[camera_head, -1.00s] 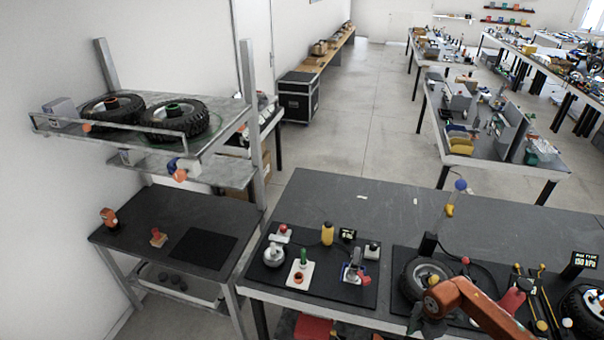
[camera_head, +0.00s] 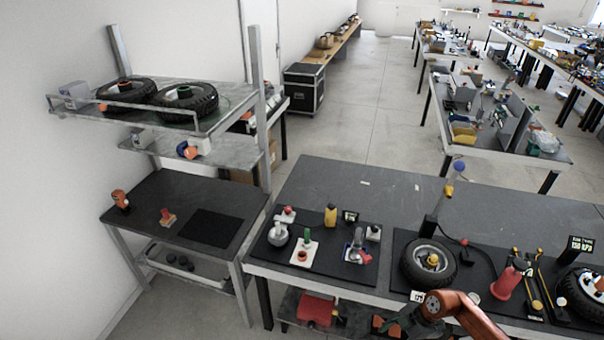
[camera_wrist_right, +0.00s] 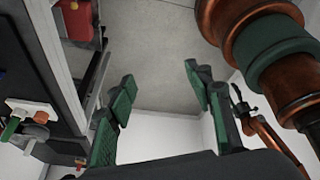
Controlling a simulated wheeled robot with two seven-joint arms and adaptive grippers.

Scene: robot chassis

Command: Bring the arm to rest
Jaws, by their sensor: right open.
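My right gripper (camera_head: 394,327) is low in the head view, beside the near edge of the workbench (camera_head: 330,176), above a lower shelf in the picture. Its arm comes in from the bottom right. In the right wrist view, the two green-padded fingers of the right gripper (camera_wrist_right: 162,90) stand apart, with nothing between them. At the right of that view, a small dark end on a thin orange arm (camera_wrist_right: 241,102) looks like my left gripper; its jaws are too small to read. No left arm shows in the head view.
The workbench holds a wheel (camera_head: 429,262), a red bottle-like tool (camera_head: 507,281) and a black mat with small parts (camera_head: 271,258). A metal rack (camera_head: 262,150) with two tyres stands at the left. A red bin (camera_head: 314,310) sits under the bench.

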